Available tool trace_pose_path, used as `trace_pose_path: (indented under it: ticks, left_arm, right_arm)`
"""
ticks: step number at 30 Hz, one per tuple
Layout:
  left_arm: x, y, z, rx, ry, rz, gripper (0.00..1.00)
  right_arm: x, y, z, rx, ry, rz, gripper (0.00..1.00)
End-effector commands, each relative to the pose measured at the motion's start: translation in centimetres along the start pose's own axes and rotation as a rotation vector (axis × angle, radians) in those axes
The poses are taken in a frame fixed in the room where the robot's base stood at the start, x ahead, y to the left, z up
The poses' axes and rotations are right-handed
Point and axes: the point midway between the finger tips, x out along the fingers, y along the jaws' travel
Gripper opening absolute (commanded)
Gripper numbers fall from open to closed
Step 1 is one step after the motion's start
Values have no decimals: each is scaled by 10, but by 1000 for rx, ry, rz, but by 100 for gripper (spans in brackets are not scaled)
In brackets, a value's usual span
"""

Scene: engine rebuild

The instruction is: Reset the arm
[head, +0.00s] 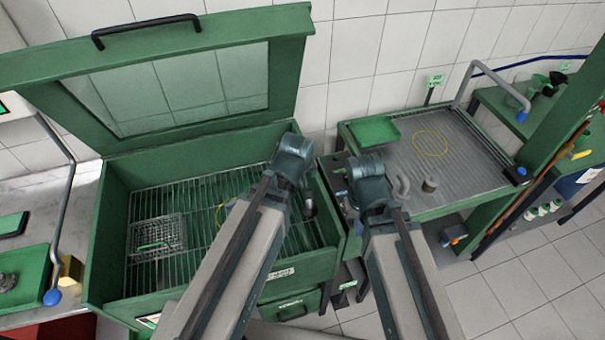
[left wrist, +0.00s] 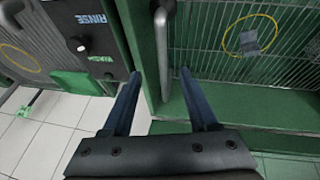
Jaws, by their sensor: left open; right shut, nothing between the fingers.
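In the left wrist view my left gripper (left wrist: 161,74) is open, with its two blue fingers apart and nothing between them. They lie over the green wall at the washer's edge, near a grey pipe. In the head view my left arm's dark blue end (head: 291,160) is over the right side of the open washer; its fingers are hidden. My right gripper (head: 372,190) is at the left edge of the rinse station, shut and empty. Its fingertips do not show clearly.
The green washer (head: 98,245) has its windowed lid (head: 190,85) raised. A wire basket (head: 157,236) sits on its rack. The rinse station (head: 470,150) holds a green tray (head: 375,131). A bench (head: 80,205) stands left; tiled floor (head: 510,285) is clear at lower right.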

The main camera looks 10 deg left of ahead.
Motion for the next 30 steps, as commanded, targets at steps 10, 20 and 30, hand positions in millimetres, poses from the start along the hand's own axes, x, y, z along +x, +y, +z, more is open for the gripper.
trace_pose_path:
  ticks: [10,20,30]
  left_arm:
    - [0,0,17,90,-42,-22,60]
    - [-21,-14,122,742,-387,-129,60]
    - [-29,-19,140,878,-468,-135,60]
  right_arm:
    - [2,0,0,0,0,0,0]
    - [10,-1,-1,0,0,0,0]
    - [10,-1,-1,0,0,0,0]
